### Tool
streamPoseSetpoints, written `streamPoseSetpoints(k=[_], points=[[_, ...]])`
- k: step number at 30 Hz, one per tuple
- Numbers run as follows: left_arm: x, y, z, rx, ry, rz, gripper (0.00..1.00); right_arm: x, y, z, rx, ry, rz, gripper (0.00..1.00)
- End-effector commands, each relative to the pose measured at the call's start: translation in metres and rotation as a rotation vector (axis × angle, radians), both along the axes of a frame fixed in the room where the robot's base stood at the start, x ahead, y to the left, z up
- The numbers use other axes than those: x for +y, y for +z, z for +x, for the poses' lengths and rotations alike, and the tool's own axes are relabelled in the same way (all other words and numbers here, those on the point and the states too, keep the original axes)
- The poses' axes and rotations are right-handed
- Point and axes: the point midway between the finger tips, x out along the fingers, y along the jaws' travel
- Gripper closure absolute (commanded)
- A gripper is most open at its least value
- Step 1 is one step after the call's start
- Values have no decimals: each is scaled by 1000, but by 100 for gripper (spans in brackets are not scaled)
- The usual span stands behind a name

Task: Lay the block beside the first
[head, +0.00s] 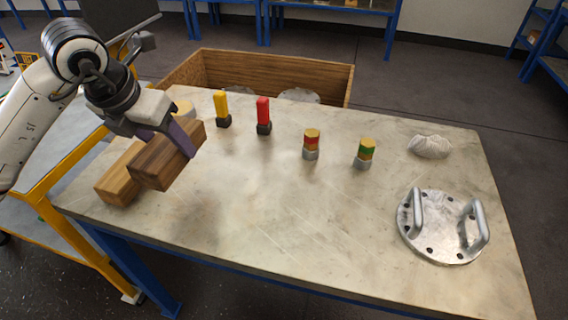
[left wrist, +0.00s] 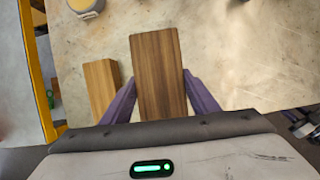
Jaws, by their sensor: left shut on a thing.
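My left gripper (head: 172,138) is shut on a dark brown wooden block (head: 158,165). In the left wrist view this dark block (left wrist: 158,75) sits between the two purple fingers. The first block (head: 118,186), of lighter wood, lies at the left end of the table and is partly hidden behind the dark block in the head view. In the left wrist view the lighter block (left wrist: 101,88) is to the left of the dark block, with a narrow gap between them. The dark block looks held above the table. My right gripper is not in view.
On the marble-topped table (head: 250,215) stand a yellow piece (head: 221,106), a red piece (head: 263,112) and two banded pieces (head: 311,143) (head: 365,152). A flanged lid with handles (head: 440,228) and a white cloth-like lump (head: 430,147) are at the right. A wooden crate (head: 270,72) is behind. The table's middle front is clear.

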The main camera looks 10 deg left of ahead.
Motion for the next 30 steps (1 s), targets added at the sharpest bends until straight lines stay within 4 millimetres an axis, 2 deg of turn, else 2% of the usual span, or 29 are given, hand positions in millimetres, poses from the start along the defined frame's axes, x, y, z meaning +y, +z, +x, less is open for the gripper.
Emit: streamPoseSetpoints(k=[5,7,15,22,27,30], points=[[3,1,1,-1,43,-1,76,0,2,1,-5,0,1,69],[3,-5,1,2,43,-1,76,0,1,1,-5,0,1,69],[2,-52,0,4,39,-2,76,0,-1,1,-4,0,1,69],[2,-70,0,3,38,-1,76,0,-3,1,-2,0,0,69],[2,-95,0,4,38,-2,76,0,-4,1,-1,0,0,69],[2,-100,1,0,37,-1,76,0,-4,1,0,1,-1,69]])
